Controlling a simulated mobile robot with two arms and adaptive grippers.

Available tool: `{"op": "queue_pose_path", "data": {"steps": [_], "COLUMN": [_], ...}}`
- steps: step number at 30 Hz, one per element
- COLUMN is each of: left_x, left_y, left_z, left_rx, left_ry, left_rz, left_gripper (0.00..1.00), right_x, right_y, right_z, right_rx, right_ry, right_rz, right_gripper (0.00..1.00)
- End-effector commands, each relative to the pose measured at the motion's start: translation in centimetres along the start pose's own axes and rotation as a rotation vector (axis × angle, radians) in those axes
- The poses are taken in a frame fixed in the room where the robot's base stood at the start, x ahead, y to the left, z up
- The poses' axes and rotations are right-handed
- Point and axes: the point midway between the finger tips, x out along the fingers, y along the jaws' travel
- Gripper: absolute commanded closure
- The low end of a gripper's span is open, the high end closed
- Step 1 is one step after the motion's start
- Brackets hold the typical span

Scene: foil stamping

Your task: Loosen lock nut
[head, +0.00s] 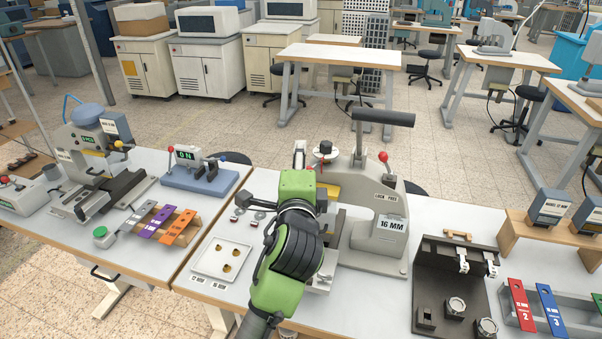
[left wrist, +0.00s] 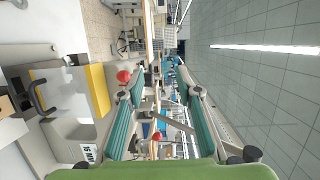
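The grey arbor press (head: 390,215) labelled "16 MM" stands at the middle of the front table, with a long dark lever and a red-knobbed handle. I cannot pick out a lock nut for certain. A red ball (left wrist: 124,77) shows beside one fingertip. My right gripper is not in view.
A white tray (head: 222,261) with small brass pieces lies left of my arm. A black fixture (head: 455,280) and coloured strips (head: 535,308) are at the right. Another press (head: 95,155) and orange and purple strips stand on the left table.

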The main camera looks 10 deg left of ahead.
Motion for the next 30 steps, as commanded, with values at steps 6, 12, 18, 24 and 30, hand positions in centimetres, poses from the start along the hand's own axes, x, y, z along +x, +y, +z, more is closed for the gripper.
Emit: {"op": "queue_pose_path", "data": {"steps": [6, 12, 18, 24, 30], "left_x": [-1.6, -3.0, -4.4, -5.3, -5.3], "left_y": [0.2, 0.3, 0.4, 0.5, 0.5], "left_z": [-0.2, -0.2, -0.3, -0.3, -0.3], "left_rx": [0.001, 0.0, 0.0, 0.0, 0.0], "left_ry": [0.002, 0.001, 0.0, 0.0, 0.0], "left_rz": [0.003, 0.004, 0.004, 0.004, 0.003], "left_gripper": [0.68, 0.68, 0.68, 0.68, 0.68], "right_x": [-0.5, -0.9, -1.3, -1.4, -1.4], "right_y": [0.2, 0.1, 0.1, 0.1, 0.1], "right_z": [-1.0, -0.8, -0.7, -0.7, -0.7], "right_rx": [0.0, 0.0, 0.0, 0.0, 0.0], "right_ry": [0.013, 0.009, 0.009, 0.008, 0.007], "right_rz": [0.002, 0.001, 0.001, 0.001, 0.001], "right_gripper": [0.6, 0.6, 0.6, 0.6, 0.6]}}
